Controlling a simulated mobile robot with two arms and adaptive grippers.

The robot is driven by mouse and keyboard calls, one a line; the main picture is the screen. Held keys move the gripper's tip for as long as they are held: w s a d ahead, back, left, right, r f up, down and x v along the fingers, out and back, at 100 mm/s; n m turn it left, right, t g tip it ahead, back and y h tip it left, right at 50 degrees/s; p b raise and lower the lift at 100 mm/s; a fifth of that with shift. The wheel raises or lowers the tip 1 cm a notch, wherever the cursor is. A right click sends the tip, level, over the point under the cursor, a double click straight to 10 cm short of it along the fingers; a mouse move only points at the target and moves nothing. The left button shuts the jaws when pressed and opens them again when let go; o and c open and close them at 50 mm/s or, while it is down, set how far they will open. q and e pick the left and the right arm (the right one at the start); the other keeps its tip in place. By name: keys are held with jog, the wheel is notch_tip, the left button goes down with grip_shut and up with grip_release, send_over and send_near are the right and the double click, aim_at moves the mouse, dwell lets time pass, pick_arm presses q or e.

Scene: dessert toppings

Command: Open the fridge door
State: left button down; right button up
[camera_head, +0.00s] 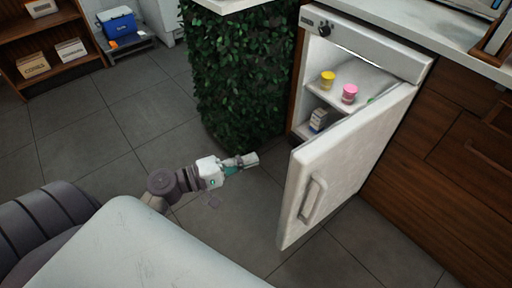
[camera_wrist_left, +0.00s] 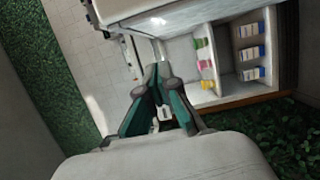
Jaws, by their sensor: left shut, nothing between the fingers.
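The small white fridge (camera_head: 362,50) stands under the counter in the head view, its door (camera_head: 345,160) swung wide open toward the front. The door's handle (camera_head: 313,198) is on its outer face, near the free edge. My left gripper (camera_head: 252,160) is shut and empty, left of the door and apart from it, in front of the fridge opening. In the left wrist view the shut fingertips (camera_wrist_left: 157,72) point toward the lit fridge interior (camera_wrist_left: 182,52). My right gripper is in neither view.
Inside the fridge are a yellow tub (camera_head: 327,80), a pink tub (camera_head: 349,93) and a small carton (camera_head: 318,120). A leafy green panel (camera_head: 240,75) stands left of the fridge. Wooden drawers (camera_head: 455,150) are on the right. Grey tiled floor (camera_head: 110,150) is clear at left.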

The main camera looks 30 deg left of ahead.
aim_at(315, 177)
pick_arm(q)
jog(key=w+d, duration=0.4)
jog(key=d, duration=0.4)
jog(key=shift+w+d+p, duration=0.2)
jog(key=shift+w+p, duration=0.15)
jog(key=shift+p, duration=0.1)
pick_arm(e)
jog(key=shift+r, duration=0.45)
pick_arm(q)
jog(key=shift+n+t+y, duration=0.6)
jog(key=shift+n+y, duration=0.1)
jog(key=shift+y, duration=0.2)
jog(key=s+d, duration=0.1)
jog(key=d, duration=0.1)
jog(key=s+d, duration=0.1)
jog(key=d, duration=0.1)
jog(key=s+d+p, duration=0.1)
jog(key=d, duration=0.1)
jog(key=shift+d+f, duration=0.1)
jog(key=shift+d, duration=0.15)
jog(key=d, duration=0.2)
jog(key=s+d, duration=0.1)
jog(key=d, duration=0.2)
jog(key=shift+s+d, duration=0.3)
jog(key=shift+d, duration=0.05)
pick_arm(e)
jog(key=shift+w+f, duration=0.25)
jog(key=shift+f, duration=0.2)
